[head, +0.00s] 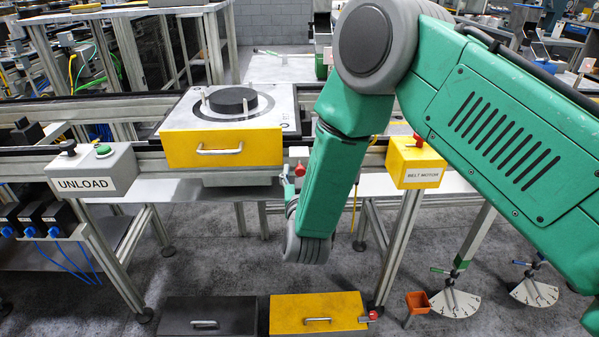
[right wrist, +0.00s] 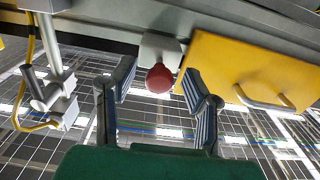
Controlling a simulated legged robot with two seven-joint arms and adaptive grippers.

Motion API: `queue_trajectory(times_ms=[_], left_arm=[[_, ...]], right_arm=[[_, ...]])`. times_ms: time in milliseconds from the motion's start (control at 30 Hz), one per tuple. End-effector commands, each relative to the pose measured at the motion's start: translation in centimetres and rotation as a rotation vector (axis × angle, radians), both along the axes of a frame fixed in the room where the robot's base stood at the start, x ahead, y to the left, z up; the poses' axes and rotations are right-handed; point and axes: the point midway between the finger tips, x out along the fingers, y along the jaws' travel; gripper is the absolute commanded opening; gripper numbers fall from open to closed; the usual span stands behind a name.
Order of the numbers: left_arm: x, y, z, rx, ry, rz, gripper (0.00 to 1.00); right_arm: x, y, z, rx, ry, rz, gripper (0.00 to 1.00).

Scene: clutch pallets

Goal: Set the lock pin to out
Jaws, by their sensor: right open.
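The lock pin shows as a round red knob (head: 300,169) just right of the yellow-fronted pallet (head: 225,147) on the conveyor. In the right wrist view the red knob (right wrist: 159,78) sits in front of a pale block (right wrist: 160,47), beside the yellow pallet front. My right gripper (head: 289,184) is mostly hidden behind my green arm in the head view. In the right wrist view its two fingers stand open, one on each side of the knob, with gaps visible; I cannot tell how deep the knob lies between them. My left gripper is not in view.
A yellow belt motor box (head: 417,164) with a red switch stands right of my arm. A grey unload box (head: 93,171) is at left. A black disc (head: 233,100) sits on the pallet. Black (head: 207,316) and yellow (head: 318,313) boxes lie on the floor below.

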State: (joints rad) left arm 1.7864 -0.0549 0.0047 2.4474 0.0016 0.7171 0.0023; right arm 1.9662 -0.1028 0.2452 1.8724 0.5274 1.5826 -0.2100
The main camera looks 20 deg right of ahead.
Motion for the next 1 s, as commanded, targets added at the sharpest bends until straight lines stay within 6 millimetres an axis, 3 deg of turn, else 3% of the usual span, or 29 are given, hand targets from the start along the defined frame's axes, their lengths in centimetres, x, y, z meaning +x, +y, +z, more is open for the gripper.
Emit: queue_trajectory(times_ms=[600,1000], left_arm=[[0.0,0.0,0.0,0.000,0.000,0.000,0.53],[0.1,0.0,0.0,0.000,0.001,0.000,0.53]], right_arm=[[-10.1,3.7,-0.1,0.000,0.003,0.003,0.42],[-11.1,4.0,-0.1,0.000,0.001,0.001,0.42]])
